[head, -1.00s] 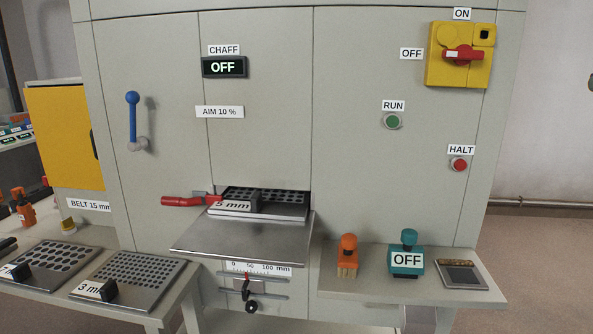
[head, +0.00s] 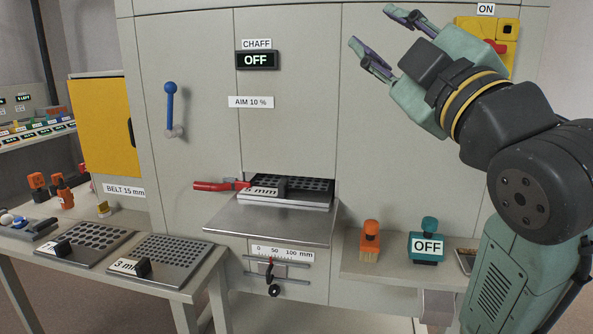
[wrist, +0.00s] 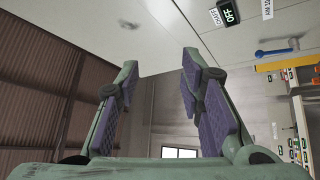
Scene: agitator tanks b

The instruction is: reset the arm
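My gripper (head: 388,38) is raised at the upper right of the head view, in front of the grey machine cabinet (head: 290,120). Its two fingers are spread apart with nothing between them. In the wrist view, my gripper (wrist: 158,80) also shows open and empty, its purple pads facing each other. The arm covers the right part of the cabinet and part of the yellow switch box (head: 509,40).
A steel shelf (head: 270,222) with a "5 mm" sieve (head: 295,203) and red handle (head: 213,186) juts from the cabinet. An orange brush (head: 370,240) and teal "OFF" device (head: 425,247) stand on the right ledge. Sieves (head: 165,260) lie on the left table.

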